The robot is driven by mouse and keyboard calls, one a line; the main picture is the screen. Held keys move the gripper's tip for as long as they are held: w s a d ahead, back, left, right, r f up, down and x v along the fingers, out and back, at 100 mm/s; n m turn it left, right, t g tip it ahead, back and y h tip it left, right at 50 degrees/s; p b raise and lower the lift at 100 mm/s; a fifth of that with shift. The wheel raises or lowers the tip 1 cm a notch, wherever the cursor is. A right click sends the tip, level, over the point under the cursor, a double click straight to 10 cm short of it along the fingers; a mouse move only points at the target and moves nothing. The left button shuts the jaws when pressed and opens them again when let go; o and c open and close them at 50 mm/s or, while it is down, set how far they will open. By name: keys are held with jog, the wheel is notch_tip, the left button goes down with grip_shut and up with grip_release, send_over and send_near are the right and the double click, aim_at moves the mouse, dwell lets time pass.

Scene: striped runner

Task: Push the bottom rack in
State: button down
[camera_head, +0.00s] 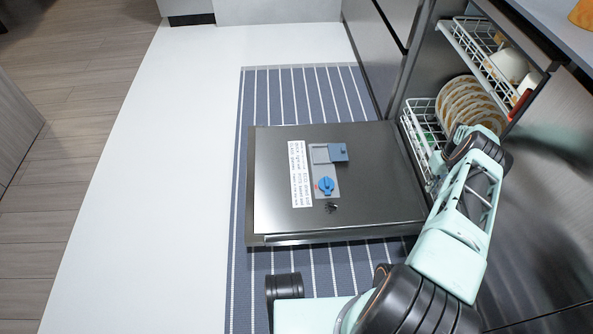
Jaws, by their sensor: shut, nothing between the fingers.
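The bottom rack (409,122) is a white wire rack at the right, low in the open dishwasher. It holds a row of orange-patterned plates (464,103). Its left edge shows near the inner end of the lowered door, and it seems to sit mostly inside the cavity. The lowered dishwasher door (380,190) lies flat, with a blue-lidded detergent dispenser on it. My mint arm reaches up across the door's right edge to the rack's near side and covers part of it. My gripper is hidden behind the arm, so I cannot see its fingers or any contact.
The upper rack (462,40) sticks out a little above, with white bowls and a red-handled item. A countertop (560,25) overhangs at the top right. A blue striped runner (300,90) lies under the door. The white floor (180,180) to the left is clear.

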jog(key=shift+a+p, duration=1.25)
jog(key=shift+a, duration=0.6)
notch_tip(320, 180, up, 8)
jog(key=p, duration=0.4)
jog(key=shift+p, duration=0.3)
